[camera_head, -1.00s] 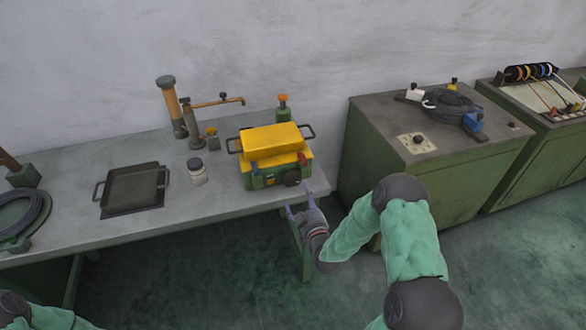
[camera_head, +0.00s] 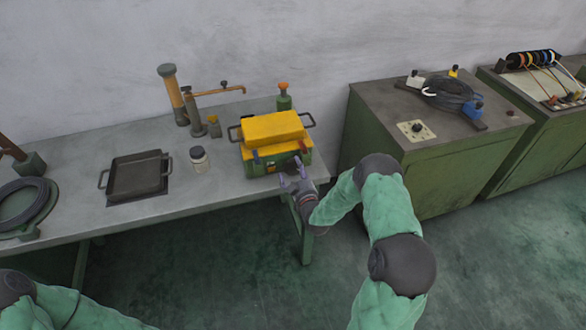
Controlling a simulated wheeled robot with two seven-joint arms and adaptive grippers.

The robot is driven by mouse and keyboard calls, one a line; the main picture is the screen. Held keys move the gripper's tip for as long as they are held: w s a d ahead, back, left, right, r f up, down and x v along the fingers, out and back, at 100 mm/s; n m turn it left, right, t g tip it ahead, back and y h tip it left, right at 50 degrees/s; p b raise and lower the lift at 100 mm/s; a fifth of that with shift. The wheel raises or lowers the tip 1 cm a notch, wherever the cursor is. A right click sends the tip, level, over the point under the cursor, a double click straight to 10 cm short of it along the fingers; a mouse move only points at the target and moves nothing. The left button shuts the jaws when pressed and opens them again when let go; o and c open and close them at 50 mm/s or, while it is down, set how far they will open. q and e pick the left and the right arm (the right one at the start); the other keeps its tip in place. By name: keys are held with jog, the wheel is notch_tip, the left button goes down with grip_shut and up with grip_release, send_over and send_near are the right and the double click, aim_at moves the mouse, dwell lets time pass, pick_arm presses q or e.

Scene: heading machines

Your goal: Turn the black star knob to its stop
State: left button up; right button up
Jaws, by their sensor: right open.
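A green box with a yellow lid (camera_head: 272,128) stands near the right end of the grey workbench. It has black side handles, with a blue part and a red part (camera_head: 303,147) on its front. The black star knob is low on the right of that front; my gripper largely covers it here. My right gripper (camera_head: 290,174) is open, its two purple fingers pointing at the box front by the knob. I cannot tell whether the fingers touch it. My left arm enters at the lower left; its gripper is out of view.
A green cabinet (camera_head: 425,170) stands to the right, beyond a gap.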

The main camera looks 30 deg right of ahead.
jog(key=shift+x, duration=1)
jog(key=c, duration=1.1)
jog(key=shift+m+b, duration=0.5)
jog(key=shift+b, duration=0.2)
jog(key=shift+c, duration=0.2)
jog(key=shift+r, duration=0.15)
jog(key=o, duration=1.1)
jog(key=shift+o, duration=0.2)
